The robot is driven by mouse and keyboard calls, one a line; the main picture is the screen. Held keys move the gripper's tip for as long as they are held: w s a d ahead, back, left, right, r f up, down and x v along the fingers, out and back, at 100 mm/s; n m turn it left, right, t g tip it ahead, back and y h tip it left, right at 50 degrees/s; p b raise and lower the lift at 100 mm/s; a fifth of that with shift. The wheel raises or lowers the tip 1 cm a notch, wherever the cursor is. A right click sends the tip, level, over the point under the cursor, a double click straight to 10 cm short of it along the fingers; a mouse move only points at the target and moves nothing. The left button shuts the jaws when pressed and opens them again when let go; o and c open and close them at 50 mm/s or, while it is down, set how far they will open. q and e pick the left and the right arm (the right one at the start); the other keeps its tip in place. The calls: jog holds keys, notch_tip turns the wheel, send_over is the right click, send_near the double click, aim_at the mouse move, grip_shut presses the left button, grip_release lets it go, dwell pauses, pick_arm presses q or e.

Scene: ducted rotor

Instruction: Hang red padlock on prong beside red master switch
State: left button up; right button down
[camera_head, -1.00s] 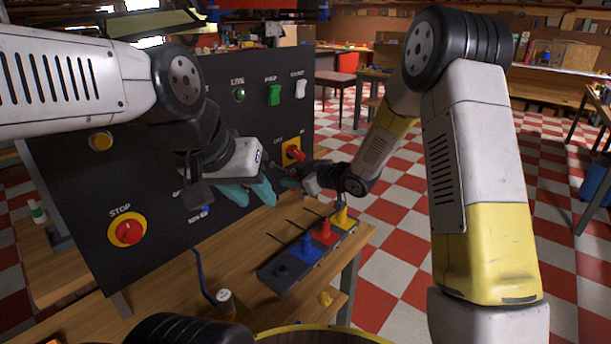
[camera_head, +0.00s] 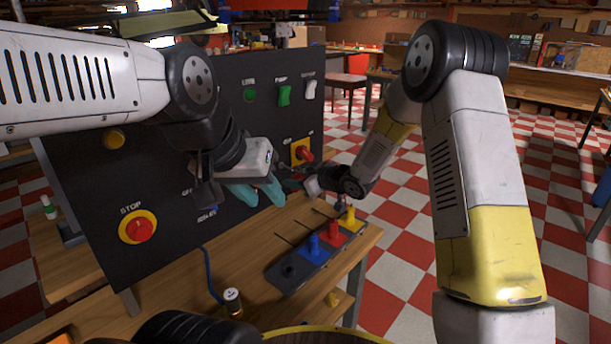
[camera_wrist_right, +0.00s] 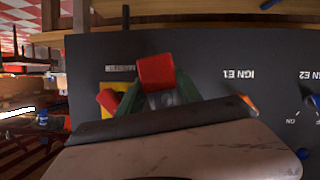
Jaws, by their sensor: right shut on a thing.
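The red padlock (camera_wrist_right: 155,72) is a red block between the green fingers of my right gripper (camera_wrist_right: 158,98), which is shut on it in front of the dark panel. The red master switch (camera_wrist_right: 107,100) on its yellow plate is just left of it in the right wrist view. In the head view the switch (camera_head: 304,154) is at the panel's right edge, with my right gripper (camera_head: 290,184) just below it; the padlock is not clear there. I cannot make out the prong with certainty. My left gripper (camera_head: 258,191) has teal fingers apart, empty, before the panel's lower part.
The dark panel (camera_head: 165,180) stands on a wooden bench (camera_head: 180,285). A dark tray (camera_head: 275,277) with blue, red and yellow pieces and thin rods lies below the grippers. A small dark can (camera_head: 232,302) stands nearby. My two grippers are close together.

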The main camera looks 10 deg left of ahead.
jog(key=c, duration=0.7)
grip_release()
jog(key=s+d+r+m+t+h, duration=0.1)
jog(key=s+d+r+m+h, duration=0.15)
jog(key=s+d+r, duration=0.4)
jog(key=s+d+r+m+h, duration=0.1)
jog(key=d+r+m+h, duration=0.2)
jog(key=d, duration=0.7)
jog(key=s+d+r+m+t+h, duration=0.1)
jog(key=s+d+r+m+h, duration=0.2)
jog(key=d+r, duration=0.4)
jog(key=s+d+m+g, duration=0.1)
jog(key=s, duration=0.7)
jog(key=s+d+m+g, duration=0.1)
jog(key=s+d, duration=0.1)
jog(key=s, duration=0.6)
jog(key=s+d+m+g, duration=0.2)
jog(key=s, duration=0.6)
jog(key=shift+d, duration=0.1)
